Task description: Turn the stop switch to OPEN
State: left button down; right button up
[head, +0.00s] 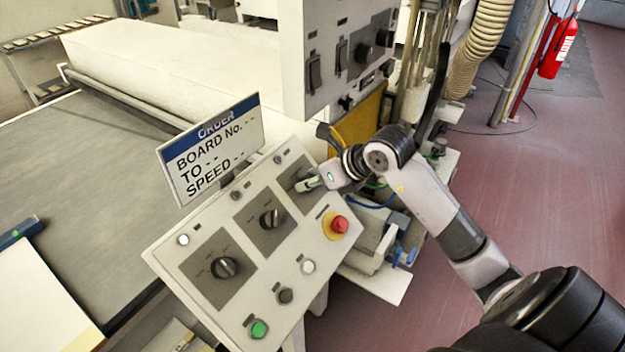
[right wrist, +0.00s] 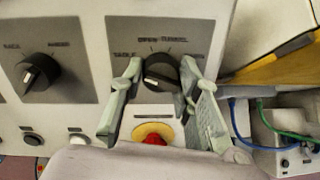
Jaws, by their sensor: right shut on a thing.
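The stop switch is a black rotary knob (right wrist: 160,72) on a dark grey plate in the right wrist view. Labels that seem to read TABLE, OPEN and TUNNEL curve around it, with another partly hidden at right. A pale mark shows on the knob's lower left side; its exact setting is hard to tell. My right gripper (right wrist: 157,92) has its grey-green fingers on either side of the knob, shut on it. In the head view my right gripper (head: 308,184) is at the panel's upper right plate and hides the knob. My left gripper is not in view.
The sloped control panel (head: 205,225) carries two more black knobs (head: 224,267) (head: 269,218), a red button on a yellow base (head: 339,225), a green button (head: 259,328) and an order sign (head: 212,150). A switch box (head: 345,60) overhangs behind.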

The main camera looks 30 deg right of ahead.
jog(key=shift+m, duration=0.4)
jog(key=m+b, duration=0.1)
jog(key=m, duration=0.2)
jog(key=shift+m, duration=2.4)
jog(key=o, duration=1.2)
jog(key=shift+d+r, duration=0.1)
jog(key=shift+r, duration=0.05)
jog(key=v, duration=1.1)
jog(key=shift+s+r, duration=0.1)
jog(key=shift+r, duration=0.35)
